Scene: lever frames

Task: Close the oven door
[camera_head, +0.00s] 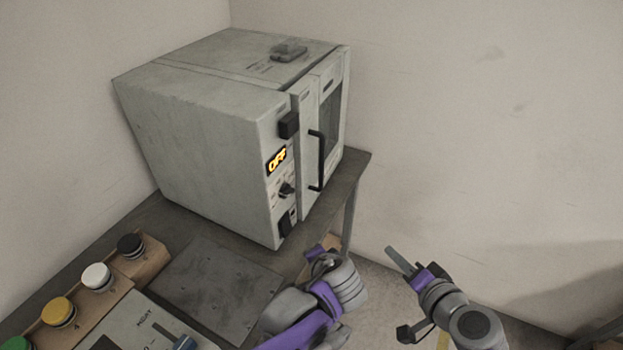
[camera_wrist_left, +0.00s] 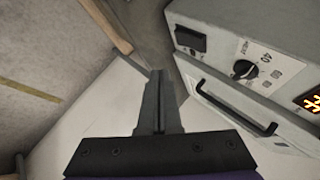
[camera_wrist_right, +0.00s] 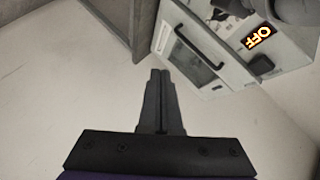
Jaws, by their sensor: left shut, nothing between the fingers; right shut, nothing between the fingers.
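The pale grey oven (camera_head: 205,130) stands on the table against the walls. Its door (camera_head: 331,115), with a window and a black bar handle (camera_head: 316,160), lies about flush with the front; I cannot tell whether a small gap is left. The door also shows in the left wrist view (camera_wrist_left: 228,108) and the right wrist view (camera_wrist_right: 192,48). My right gripper (camera_head: 390,252) is shut and empty, in front of the oven and apart from the handle. My left gripper (camera_wrist_left: 158,76) is shut and empty, below and in front of the door; its fingers are mostly hidden in the head view.
The oven's control panel has a lit OFF display (camera_head: 277,161), a knob and black switches. A button box with coloured buttons (camera_head: 96,276) and a dark plate (camera_head: 215,285) are on the table, left of my arms. The floor right of the table looks clear.

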